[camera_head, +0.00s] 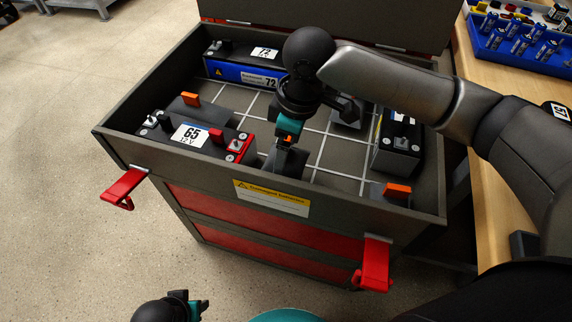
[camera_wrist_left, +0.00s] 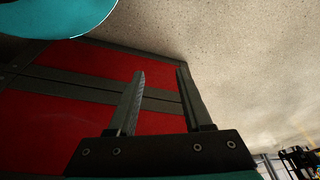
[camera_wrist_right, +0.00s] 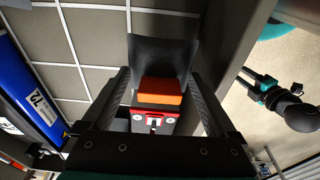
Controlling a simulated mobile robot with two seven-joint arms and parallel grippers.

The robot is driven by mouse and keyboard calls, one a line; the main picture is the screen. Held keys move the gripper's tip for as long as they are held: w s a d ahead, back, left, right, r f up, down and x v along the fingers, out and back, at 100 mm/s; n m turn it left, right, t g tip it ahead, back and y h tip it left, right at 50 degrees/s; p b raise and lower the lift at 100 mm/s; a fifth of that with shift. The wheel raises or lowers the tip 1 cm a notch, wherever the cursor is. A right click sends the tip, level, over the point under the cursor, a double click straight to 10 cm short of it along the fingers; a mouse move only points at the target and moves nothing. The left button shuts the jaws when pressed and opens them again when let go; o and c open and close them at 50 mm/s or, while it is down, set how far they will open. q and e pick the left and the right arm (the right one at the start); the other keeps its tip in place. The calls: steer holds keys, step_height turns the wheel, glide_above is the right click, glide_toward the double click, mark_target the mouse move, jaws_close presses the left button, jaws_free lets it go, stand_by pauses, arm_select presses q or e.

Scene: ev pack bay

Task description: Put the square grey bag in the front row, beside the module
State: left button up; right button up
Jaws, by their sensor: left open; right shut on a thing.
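The square grey bag (camera_head: 284,162) with an orange tab is in the front row of the open pack drawer, just right of the black-and-red module marked 65 (camera_head: 190,134). My right gripper (camera_head: 287,138) is shut on its orange tab from above. In the right wrist view the grey bag (camera_wrist_right: 163,58) and orange tab (camera_wrist_right: 160,92) lie between the fingers, with the module's red end (camera_wrist_right: 152,122) close by. Whether the bag rests on the floor is unclear. My left gripper (camera_wrist_left: 160,98) is open and empty, low in front of the red drawers.
A blue module marked 72 (camera_head: 243,68) stands at the back left, and a black module (camera_head: 396,145) at the right. Other orange-tabbed pieces sit behind module 65 (camera_head: 190,99) and at the front right (camera_head: 397,191). Gridded floor right of the bag (camera_head: 335,168) is clear.

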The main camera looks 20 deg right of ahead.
steer(key=shift+f+b, duration=0.85)
steer(key=shift+f, duration=1.25)
arm_select(q)
steer(key=shift+t, duration=0.4)
steer(key=r, duration=0.1)
steer(key=w+r, duration=0.1)
steer(key=r, duration=0.2)
steer(key=shift+w+d+r, duration=0.1)
steer(key=shift+w+r, duration=0.05)
steer(key=shift+w, duration=0.15)
arm_select(e)
steer(key=o, duration=1.3)
steer(key=shift+f, duration=0.1)
steer(key=shift+c, duration=0.2)
arm_select(q)
steer(key=shift+s+f, duration=0.1)
steer(key=shift+f, duration=0.1)
